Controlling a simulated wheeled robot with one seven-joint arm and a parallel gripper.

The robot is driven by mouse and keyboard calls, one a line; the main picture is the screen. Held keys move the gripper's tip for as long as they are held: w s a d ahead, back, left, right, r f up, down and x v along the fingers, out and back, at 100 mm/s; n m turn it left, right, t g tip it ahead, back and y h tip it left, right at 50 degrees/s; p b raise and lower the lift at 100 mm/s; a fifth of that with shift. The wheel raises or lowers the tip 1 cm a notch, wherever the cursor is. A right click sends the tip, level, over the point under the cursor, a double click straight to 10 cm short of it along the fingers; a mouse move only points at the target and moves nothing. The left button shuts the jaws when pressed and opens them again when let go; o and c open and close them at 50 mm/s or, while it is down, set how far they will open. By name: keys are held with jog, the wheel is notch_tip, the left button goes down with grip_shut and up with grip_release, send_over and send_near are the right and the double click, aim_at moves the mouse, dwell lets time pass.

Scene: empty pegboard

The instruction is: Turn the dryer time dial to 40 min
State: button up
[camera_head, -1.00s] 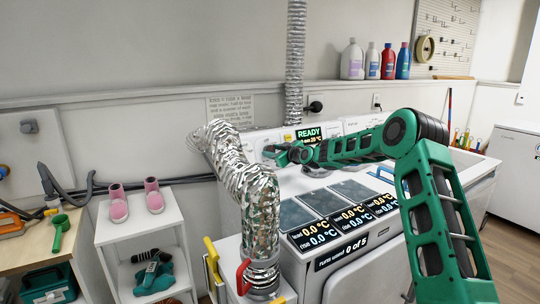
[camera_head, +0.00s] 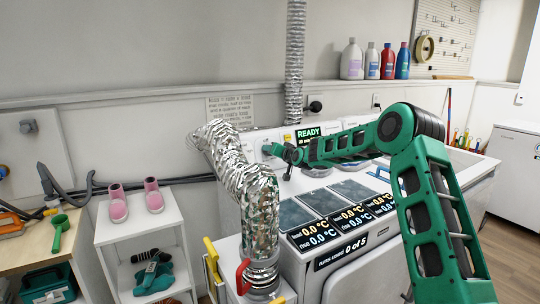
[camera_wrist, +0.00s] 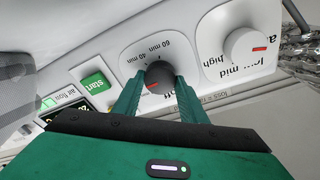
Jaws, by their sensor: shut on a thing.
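The dryer time dial (camera_wrist: 158,74) is a dark round knob with a red mark, on a white plate in the wrist view. The plate reads "60 min", "40 min" and a partly covered "off". The red mark sits at the knob's lower left, away from the "40 min" print above the knob. My gripper (camera_wrist: 158,88) has a green finger on each side of the dial and is shut on it. In the head view my gripper (camera_head: 278,150) is at the dryer's back panel, and the dial cannot be made out there.
In the wrist view a white knob (camera_wrist: 246,45) marked low, mid, high is beside the dial, and a green start button (camera_wrist: 93,86) is on the other side. A silver duct (camera_head: 250,190) stands left of my gripper. The READY display (camera_head: 308,133) is just above it.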

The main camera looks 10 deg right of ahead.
jog(key=m, duration=0.4)
jog(key=m+h, duration=0.1)
jog(key=m, duration=0.1)
jog(key=shift+f+m+g, duration=0.3)
jog(key=shift+f+m, duration=0.05)
jog(key=shift+m, duration=0.05)
jog(key=m, duration=0.5)
jog(key=shift+f+m+g, duration=0.1)
jog(key=shift+m+g, duration=0.3)
jog(key=shift+d, duration=0.1)
jog(key=o, duration=1.1)
jog(key=shift+c, duration=0.2)
jog(key=shift+r, duration=0.2)
jog(key=v, duration=1)
jog(key=shift+s, duration=0.35)
